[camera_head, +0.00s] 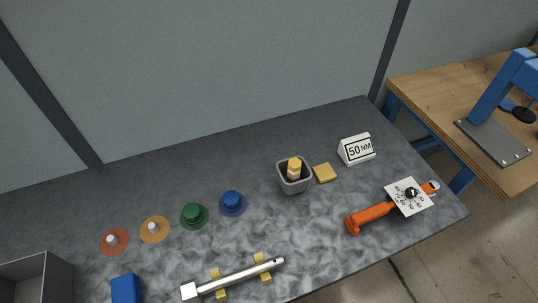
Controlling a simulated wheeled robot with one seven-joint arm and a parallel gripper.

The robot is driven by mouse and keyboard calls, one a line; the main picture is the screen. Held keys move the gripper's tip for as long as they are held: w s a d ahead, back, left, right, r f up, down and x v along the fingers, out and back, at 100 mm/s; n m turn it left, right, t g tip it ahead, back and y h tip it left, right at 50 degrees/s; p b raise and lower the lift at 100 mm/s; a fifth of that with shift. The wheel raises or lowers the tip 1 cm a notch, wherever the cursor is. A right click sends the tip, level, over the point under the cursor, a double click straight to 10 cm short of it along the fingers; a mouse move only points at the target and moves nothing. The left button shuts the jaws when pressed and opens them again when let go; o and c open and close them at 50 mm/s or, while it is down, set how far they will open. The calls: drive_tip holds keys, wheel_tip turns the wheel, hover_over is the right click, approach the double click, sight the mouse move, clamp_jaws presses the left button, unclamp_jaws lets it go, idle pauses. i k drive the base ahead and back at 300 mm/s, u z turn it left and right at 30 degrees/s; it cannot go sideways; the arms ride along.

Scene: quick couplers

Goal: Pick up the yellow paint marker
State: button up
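The yellow paint marker (294,166) appears to be the yellow-orange piece standing upright in a small grey square cup (284,185). Its top shows above the rim; its lower part is hidden inside the cup. The cup stands on the dark grey bench top (290,222), right of the middle. My gripper is not in this view, so its state does not show.
An orange tool with a dial (370,214) lies front right. Left are coloured round couplers (232,202), a metal bar (240,276), a blue block (125,289) and a grey bin (58,281).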

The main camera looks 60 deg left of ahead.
sight(294, 170)
drive_tip(key=u, duration=2.35)
drive_tip(key=k, duration=0.25)
drive_tip(key=u, duration=0.4)
drive_tip(key=i, duration=0.45)
drive_tip(key=z, duration=0.05)
